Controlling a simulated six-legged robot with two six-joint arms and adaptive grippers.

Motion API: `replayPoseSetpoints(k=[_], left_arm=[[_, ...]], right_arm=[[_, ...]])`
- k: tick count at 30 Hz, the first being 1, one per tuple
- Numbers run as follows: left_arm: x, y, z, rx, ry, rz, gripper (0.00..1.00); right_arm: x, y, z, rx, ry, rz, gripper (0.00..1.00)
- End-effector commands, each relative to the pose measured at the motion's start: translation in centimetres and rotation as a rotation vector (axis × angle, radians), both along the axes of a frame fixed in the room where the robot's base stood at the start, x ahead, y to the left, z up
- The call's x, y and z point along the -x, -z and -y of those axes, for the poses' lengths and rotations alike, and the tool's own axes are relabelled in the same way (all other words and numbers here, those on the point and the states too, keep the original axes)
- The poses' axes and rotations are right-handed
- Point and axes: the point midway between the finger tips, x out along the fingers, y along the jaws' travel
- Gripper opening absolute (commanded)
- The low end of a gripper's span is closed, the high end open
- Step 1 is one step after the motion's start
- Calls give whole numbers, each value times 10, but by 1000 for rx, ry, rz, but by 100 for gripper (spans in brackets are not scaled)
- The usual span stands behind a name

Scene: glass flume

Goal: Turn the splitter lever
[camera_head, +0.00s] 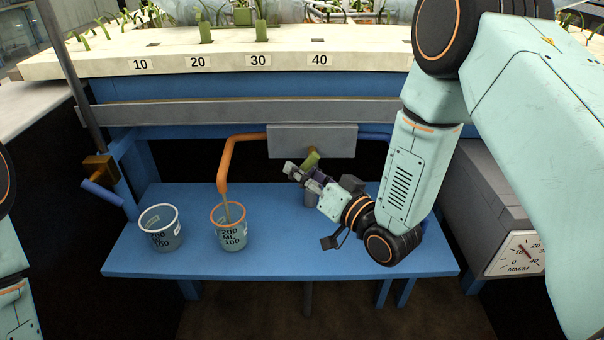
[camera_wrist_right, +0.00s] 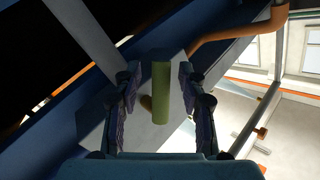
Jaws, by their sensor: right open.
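The splitter is a grey box (camera_head: 312,141) under the flume, with an orange pipe (camera_head: 243,138) leaving left and a blue pipe (camera_head: 374,135) leaving right. Its lever has a green handle (camera_head: 311,160) below the box front. In the right wrist view the green handle (camera_wrist_right: 161,95) stands between the two fingers of my right gripper (camera_wrist_right: 157,90), with gaps visible on both sides. The gripper (camera_head: 303,177) is open, close to the handle in the head view. My left arm shows at the left edge, its gripper out of frame.
A blue bench (camera_head: 277,262) lies below. A bucket with an orange rim (camera_head: 229,238) stands under the orange pipe, which pours a stream into it. A brass valve (camera_head: 100,168) is further left, a dial box (camera_head: 515,252) at right.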

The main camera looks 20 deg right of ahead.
Motion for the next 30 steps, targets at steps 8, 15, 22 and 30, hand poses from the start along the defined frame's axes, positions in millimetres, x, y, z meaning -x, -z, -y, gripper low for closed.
replayPoseSetpoints(k=[8,15,22,30], left_arm=[[0,1,0,0,0,0,41],[0,1,0,0,0,0,41],[0,1,0,0,0,0,41],[0,1,0,0,0,0,41]], right_arm=[[-7,-1,-3,0,0,0,41],[-8,-1,-4,0,0,0,27],[-8,0,-4,0,0,0,7],[-8,0,-4,0,0,-1,0]])
